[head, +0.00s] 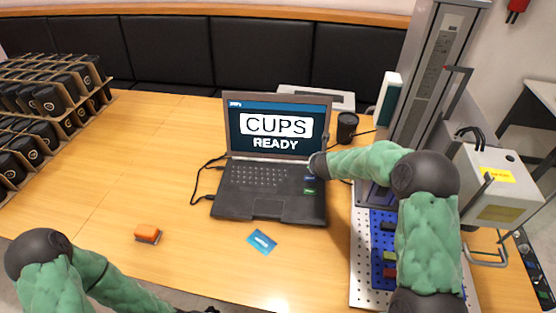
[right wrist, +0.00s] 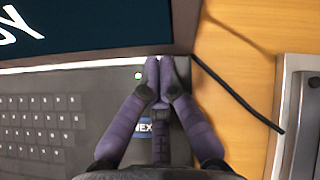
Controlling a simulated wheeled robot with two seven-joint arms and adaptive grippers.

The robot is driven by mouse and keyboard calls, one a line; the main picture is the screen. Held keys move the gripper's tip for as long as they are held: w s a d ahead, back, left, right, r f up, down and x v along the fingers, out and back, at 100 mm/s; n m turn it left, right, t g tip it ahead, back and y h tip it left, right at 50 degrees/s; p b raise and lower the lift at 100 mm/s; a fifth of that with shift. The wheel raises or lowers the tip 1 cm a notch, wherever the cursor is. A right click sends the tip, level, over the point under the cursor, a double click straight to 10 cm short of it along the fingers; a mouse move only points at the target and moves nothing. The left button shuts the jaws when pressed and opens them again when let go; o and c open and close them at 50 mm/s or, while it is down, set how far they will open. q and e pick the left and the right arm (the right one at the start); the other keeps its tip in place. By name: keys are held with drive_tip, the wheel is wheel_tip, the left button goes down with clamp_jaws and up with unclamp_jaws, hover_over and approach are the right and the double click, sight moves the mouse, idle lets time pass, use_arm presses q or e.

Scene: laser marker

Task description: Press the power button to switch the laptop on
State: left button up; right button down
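The black laptop (head: 268,205) stands open on the table, its screen (head: 277,128) lit with "CUPS READY". In the right wrist view a small round button with a pale green light (right wrist: 138,75) sits above the keyboard (right wrist: 40,125), near the laptop's upper right corner. My right gripper (right wrist: 160,62) is shut and empty, its two purple fingertips together just right of that button. I cannot tell whether the tips touch the laptop. In the head view my right wrist hides that corner.
An orange block (head: 148,233) and a blue card (head: 262,242) lie in front of the laptop. The laser marker (head: 425,80) and perforated plate (head: 362,270) are on the right. Racks of black cups (head: 45,100) fill the left.

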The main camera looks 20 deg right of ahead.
drive_tip(key=shift+r+p, duration=0.35)
drive_tip(key=shift+r, duration=0.15)
wheel_tip(320, 180, up, 6)
drive_tip(key=p, duration=0.5)
drive_tip(key=shift+p, duration=0.35)
